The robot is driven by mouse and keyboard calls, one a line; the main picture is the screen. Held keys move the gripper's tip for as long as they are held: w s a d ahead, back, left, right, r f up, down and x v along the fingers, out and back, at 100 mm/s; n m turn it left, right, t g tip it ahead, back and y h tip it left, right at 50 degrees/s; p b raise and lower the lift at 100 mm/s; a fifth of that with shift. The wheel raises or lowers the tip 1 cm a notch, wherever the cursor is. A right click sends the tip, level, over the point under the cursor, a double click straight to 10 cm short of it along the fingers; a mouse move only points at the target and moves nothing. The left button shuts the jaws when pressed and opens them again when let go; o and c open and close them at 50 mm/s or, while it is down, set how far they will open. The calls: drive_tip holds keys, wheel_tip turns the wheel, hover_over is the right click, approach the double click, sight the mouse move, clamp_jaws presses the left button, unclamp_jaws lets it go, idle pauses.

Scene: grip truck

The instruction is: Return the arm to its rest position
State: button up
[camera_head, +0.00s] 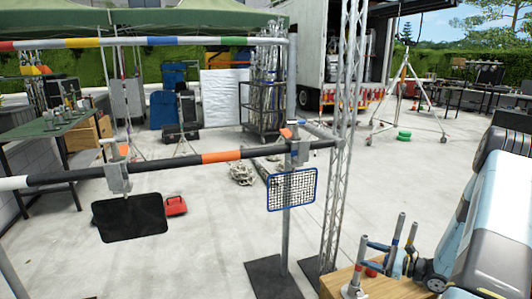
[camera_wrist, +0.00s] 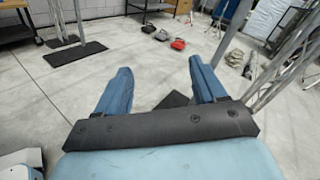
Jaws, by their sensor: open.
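In the wrist view my gripper (camera_wrist: 161,85) points out over the concrete floor. Its two blue fingers stand wide apart with nothing between them but bare floor and part of a dark base plate (camera_wrist: 174,99). In the head view, part of my arm, light blue and white, fills the right edge, beside a wooden box.
A striped horizontal bar (camera_head: 221,157) crosses ahead, carrying a black flag (camera_head: 130,218) and a blue-framed grid (camera_head: 292,189). A lattice truss (camera_head: 343,120) stands right of centre. A wooden box (camera_head: 385,288) with metal fittings is at lower right. Open floor lies beyond.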

drive_tip(key=s+a+r+n+g+h, duration=0.2)
drive_tip(key=s+a+r+n+g, duration=0.15)
drive_tip(key=r, duration=0.45)
drive_tip(key=s+a+r+n+g+h, duration=0.1)
drive_tip(key=s+a+r+n+g, duration=0.2)
drive_tip(key=a+r+n, duration=0.35)
drive_tip(key=s+a+r+n+g+h, duration=0.2)
drive_tip(key=s+a+r+n+g, duration=0.15)
drive_tip(key=r, duration=0.55)
drive_tip(key=s+r+n+t+h, duration=0.5)
drive_tip(key=s+r+n+h, duration=0.2)
drive_tip(key=s+r, duration=0.9)
drive_tip(key=s+h, duration=0.2)
drive_tip(key=shift+s+t, duration=0.4)
drive_tip(key=shift+a+r, duration=0.1)
